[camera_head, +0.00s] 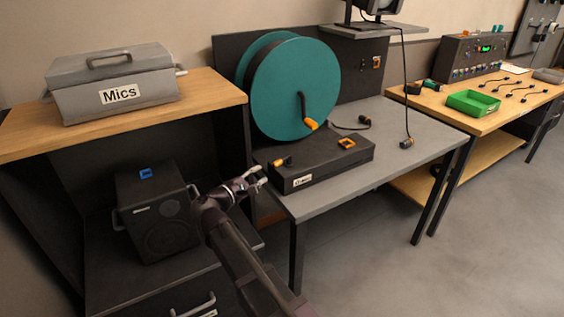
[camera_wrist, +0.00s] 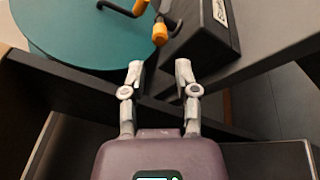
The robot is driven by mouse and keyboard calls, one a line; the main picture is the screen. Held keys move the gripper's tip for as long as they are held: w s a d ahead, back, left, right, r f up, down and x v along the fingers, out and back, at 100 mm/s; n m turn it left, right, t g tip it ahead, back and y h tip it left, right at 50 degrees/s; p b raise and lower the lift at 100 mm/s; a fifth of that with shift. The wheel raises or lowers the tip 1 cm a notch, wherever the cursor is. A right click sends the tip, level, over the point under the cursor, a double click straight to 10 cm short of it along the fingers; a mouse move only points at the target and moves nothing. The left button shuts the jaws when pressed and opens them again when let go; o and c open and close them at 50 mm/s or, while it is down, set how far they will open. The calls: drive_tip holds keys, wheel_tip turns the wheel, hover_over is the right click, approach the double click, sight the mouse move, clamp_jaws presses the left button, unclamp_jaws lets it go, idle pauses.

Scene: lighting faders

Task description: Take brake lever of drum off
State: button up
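The teal cable drum (camera_head: 295,88) stands upright at the back of the grey table. It bears a dark crank with an orange grip (camera_head: 311,124). A small lever with an orange handle (camera_head: 281,162), which looks like the brake lever, sits at the left end of the black base box. In the wrist view this orange handle (camera_wrist: 160,34) is ahead of my fingers, apart from them. My gripper (camera_head: 260,176) is open and empty, just off the table's front left corner, near the lever. The wrist view also shows my gripper (camera_wrist: 160,68) with fingers spread.
The black box (camera_head: 325,165) bears an orange bracket-like part (camera_head: 346,143). A shelf at left holds a Mics case (camera_head: 112,85) and a speaker (camera_head: 158,210). A green tray (camera_head: 473,102) is on the far right table.

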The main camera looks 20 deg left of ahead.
sight(287, 157)
drive_tip(key=x, duration=1)
drive_tip(key=shift+c, duration=0.2)
clamp_jaws()
